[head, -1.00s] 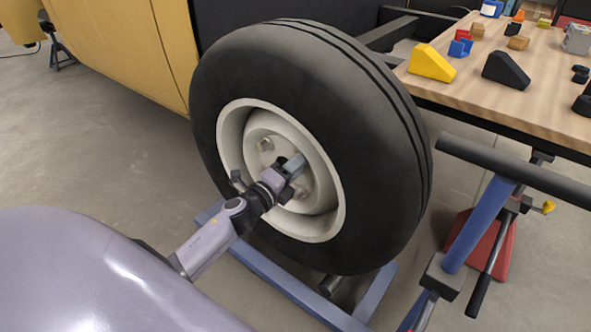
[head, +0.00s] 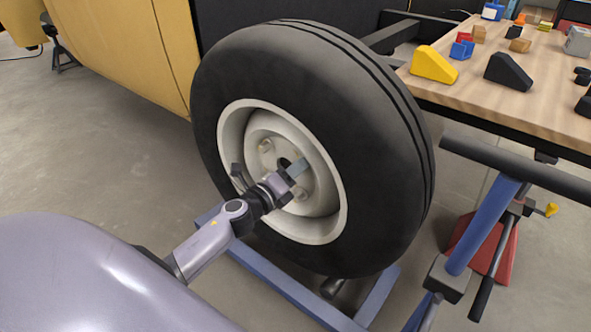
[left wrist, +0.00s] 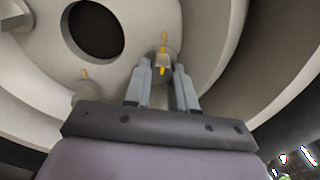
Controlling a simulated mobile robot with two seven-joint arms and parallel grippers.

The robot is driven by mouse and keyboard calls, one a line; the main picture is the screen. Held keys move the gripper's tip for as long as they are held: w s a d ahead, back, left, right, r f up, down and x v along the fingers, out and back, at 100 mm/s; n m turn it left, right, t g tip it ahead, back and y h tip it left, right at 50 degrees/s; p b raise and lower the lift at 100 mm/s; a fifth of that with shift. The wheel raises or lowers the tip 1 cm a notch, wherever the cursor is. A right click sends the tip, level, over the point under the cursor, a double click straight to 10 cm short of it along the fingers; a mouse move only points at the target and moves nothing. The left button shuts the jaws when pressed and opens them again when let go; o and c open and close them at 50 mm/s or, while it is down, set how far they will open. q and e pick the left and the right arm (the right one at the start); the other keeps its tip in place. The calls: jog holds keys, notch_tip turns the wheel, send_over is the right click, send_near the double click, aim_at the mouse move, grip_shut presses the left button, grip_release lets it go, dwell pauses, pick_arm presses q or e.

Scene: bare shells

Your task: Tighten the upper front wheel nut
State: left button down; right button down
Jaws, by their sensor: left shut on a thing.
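The wheel is a black tyre (head: 375,150) on a cream rim (head: 236,125), standing upright. My left gripper (head: 299,168) reaches to the hub from the lower left. In the left wrist view its two grey fingers (left wrist: 163,78) are shut on a wheel nut (left wrist: 162,59) with yellow marks, on the wheel's pale disc. The fingers hide this nut in the head view. Another nut (head: 267,146) shows at the upper left of the disc. A yellow-marked stud or nut (left wrist: 85,92) shows left of the fingers in the wrist view. My right gripper is not in view.
A yellow body panel (head: 125,50) stands behind the wheel at left. A wooden bench (head: 480,85) with blocks and wedges is at upper right. A blue stand with a black bar (head: 520,170) stands right of the wheel. Floor at left is clear.

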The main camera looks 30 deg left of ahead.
pick_arm(q)
jog(key=shift+w+a+r, duration=0.1)
jog(key=shift+r, duration=0.05)
jog(key=c, duration=1.1)
grip_release()
jog(key=shift+o, duration=0.8)
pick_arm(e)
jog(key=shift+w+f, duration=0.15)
pick_arm(q)
jog(key=s+p, duration=0.1)
jog(key=s, duration=0.6)
jog(key=shift+a, duration=0.2)
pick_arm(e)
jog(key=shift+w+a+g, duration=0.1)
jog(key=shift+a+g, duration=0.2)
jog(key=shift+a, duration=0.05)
